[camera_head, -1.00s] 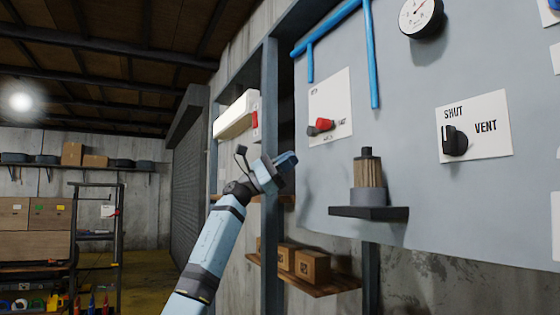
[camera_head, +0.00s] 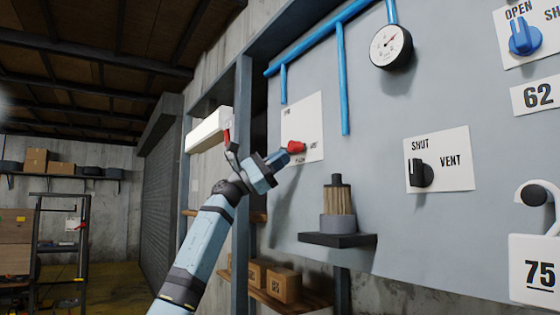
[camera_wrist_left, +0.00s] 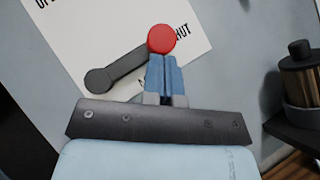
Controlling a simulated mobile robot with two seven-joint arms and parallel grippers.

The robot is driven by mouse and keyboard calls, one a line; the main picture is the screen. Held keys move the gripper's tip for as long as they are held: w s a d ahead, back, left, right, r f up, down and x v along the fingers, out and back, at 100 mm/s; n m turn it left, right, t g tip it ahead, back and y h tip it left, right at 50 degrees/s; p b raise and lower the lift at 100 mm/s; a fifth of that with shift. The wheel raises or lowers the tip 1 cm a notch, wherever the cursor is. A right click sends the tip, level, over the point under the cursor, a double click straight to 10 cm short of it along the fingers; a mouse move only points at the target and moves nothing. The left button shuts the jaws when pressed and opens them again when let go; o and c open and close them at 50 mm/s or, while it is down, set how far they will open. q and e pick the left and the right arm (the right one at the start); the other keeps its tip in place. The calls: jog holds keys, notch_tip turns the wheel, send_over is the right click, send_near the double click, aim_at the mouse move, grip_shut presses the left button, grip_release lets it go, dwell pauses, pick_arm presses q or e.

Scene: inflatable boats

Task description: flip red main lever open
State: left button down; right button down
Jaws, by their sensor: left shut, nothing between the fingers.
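The main lever has a red knob (camera_head: 296,147) and sits on a white label plate (camera_head: 313,125) on the grey panel. In the left wrist view the red knob (camera_wrist_left: 162,39) is at the end of a dark arm (camera_wrist_left: 125,67) that runs down-left to a round pivot. The word at the knob's end of the plate is partly hidden and ends in "UT". My left gripper (camera_head: 284,158) is shut and empty, its blue fingertips (camera_wrist_left: 164,58) just below the red knob in the picture. I cannot tell whether they touch it. My right gripper is not in view.
A small shelf with a brush-like cylinder (camera_head: 338,205) juts out below right of the lever. A black SHUT/VENT knob (camera_head: 421,173), a gauge (camera_head: 391,47), blue pipes (camera_head: 345,80) and a blue OPEN knob (camera_head: 524,37) are on the panel. A dark post (camera_head: 243,200) stands left of it.

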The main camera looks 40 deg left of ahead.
pick_arm(q)
jog(key=shift+s+d+r+n+t+y, duration=0.15)
jog(key=shift+r+n+t, duration=0.1)
jog(key=shift+n+t, duration=0.3)
jog(key=shift+w+r+n+t+y, duration=0.1)
jog(key=shift+r+n+t+y, duration=0.2)
jog(key=shift+n, duration=0.45)
notch_tip(320, 180, up, 6)
jog(key=a+n+t+p, duration=0.1)
jog(key=n+t+p, duration=0.1)
jog(key=n+p, duration=0.1)
jog(key=shift+a+r+y, duration=0.2)
jog(key=shift+a+y, duration=0.2)
jog(key=shift+y, duration=0.05)
jog(key=shift+r+t+p, duration=0.1)
jog(key=shift+t+p, duration=0.15)
jog(key=shift+p, duration=0.05)
